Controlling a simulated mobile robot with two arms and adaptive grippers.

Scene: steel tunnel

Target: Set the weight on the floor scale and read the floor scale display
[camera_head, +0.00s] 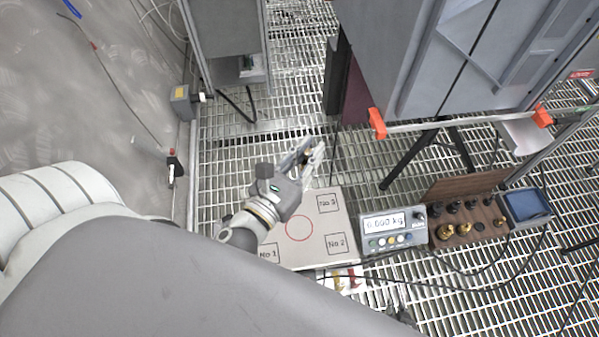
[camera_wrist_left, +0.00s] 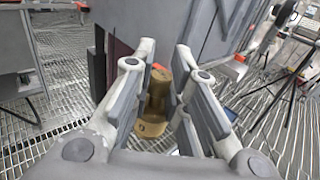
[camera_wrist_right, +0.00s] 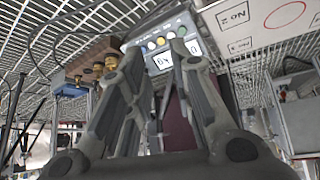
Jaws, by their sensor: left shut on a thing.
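My left gripper (camera_head: 314,153) is shut on a brass weight (camera_wrist_left: 155,100), which shows between its fingers in the left wrist view. It is in the air near the far left edge of the scale platform (camera_head: 290,250). The pale platform has a red circle and squares marked No 1, No 2 and No 3; my arm hides part of it. The scale display (camera_head: 384,222), right of the platform, reads 0.000 kg. My right gripper (camera_wrist_right: 160,55) appears open and empty in the right wrist view, with its fingers before the display unit (camera_wrist_right: 160,42).
A wooden weight box (camera_head: 465,232) with several brass and dark weights stands right of the display. A blue tray (camera_head: 525,205) is beyond it. Cables cross the grating floor. A grey cabinet (camera_head: 430,60) with an orange-ended bar stands behind.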

